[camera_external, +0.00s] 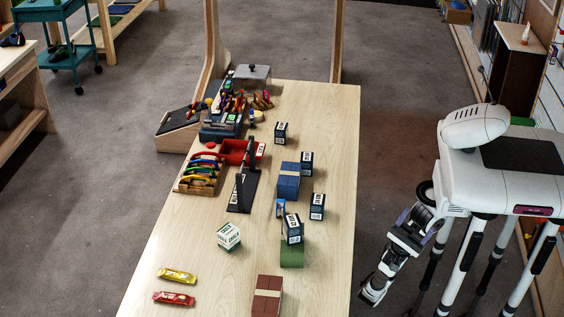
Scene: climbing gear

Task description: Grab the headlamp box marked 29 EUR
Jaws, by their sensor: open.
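Several small dark box-shaped packs with white lettering stand on the wooden table: one at the back (281,132), one right of a blue block (307,163), one near the right edge (317,207), and one on or against a green block (293,229). They look like the headlamp boxes. The price marks are too small to read, so I cannot tell which is marked 29 EUR. My gripper (371,294) hangs at the lower right, beyond the table's right edge. It is open, pointing down, and apart from all boxes.
The table (200,270) also holds a blue block (287,186), a green block (292,256), a brown-red block (267,296), a white-green box (228,237), a black stand (243,188), and yellow (177,275) and red (174,298) items.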

